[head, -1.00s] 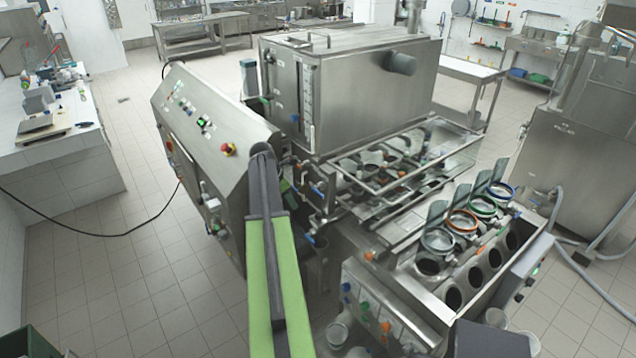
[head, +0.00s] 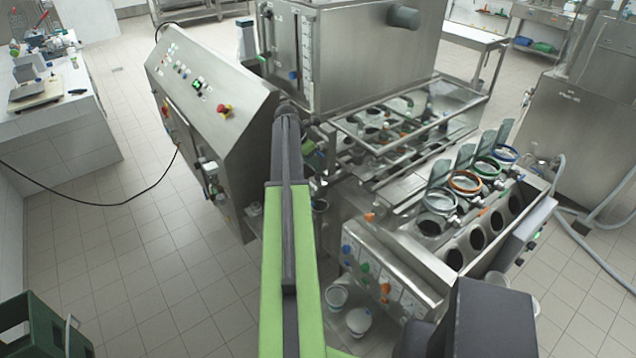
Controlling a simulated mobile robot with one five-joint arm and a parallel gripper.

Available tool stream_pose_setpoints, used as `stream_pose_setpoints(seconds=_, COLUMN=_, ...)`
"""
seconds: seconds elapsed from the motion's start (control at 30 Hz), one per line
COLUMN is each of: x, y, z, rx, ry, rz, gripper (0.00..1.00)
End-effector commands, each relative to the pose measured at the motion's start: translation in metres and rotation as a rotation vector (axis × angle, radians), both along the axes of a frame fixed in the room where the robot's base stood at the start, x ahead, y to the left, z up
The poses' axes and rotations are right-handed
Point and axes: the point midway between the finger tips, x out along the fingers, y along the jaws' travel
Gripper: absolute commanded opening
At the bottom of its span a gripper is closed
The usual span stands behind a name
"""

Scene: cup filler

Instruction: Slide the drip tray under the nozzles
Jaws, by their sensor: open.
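The cup filler stands in the middle of the head view: a steel tank (head: 350,55) at the back, a frame of rails and pipes (head: 400,135) over round openings, and a front block (head: 400,270) with coloured knobs. I cannot tell which fittings are the nozzles. I cannot make out the drip tray for certain. My green and dark arm rises from the bottom edge to a dark joint left of the pipe frame, covering part of the machine's left side. My gripper is not in view.
A slanted control cabinet (head: 200,110) with a red button stands left of my arm. Pale cups (head: 358,320) are low beside the front block. Ring-lidded round openings (head: 466,185) line the right side. A green crate (head: 40,325) is at bottom left. The left floor is mostly clear, with a black cable (head: 90,203).

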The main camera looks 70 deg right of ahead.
Motion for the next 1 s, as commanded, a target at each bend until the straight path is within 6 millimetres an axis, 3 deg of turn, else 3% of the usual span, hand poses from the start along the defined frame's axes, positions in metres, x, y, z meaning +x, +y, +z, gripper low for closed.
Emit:
stream_pose_setpoints(seconds=0.03, x=-0.002, y=-0.005, z=-0.022, rx=0.0, ry=0.0, rz=-0.001, gripper=0.48)
stream_pose_setpoints(seconds=0.3, x=-0.013, y=-0.022, z=-0.068, rx=0.0, ry=0.0, rz=0.0, gripper=0.48)
stream_pose_setpoints(seconds=0.67, x=-0.015, y=-0.024, z=-0.07, rx=0.0, ry=0.0, rz=0.001, gripper=0.47)
stream_pose_setpoints(seconds=1.0, x=-0.015, y=-0.024, z=-0.07, rx=0.0, ry=0.0, rz=0.001, gripper=0.03)
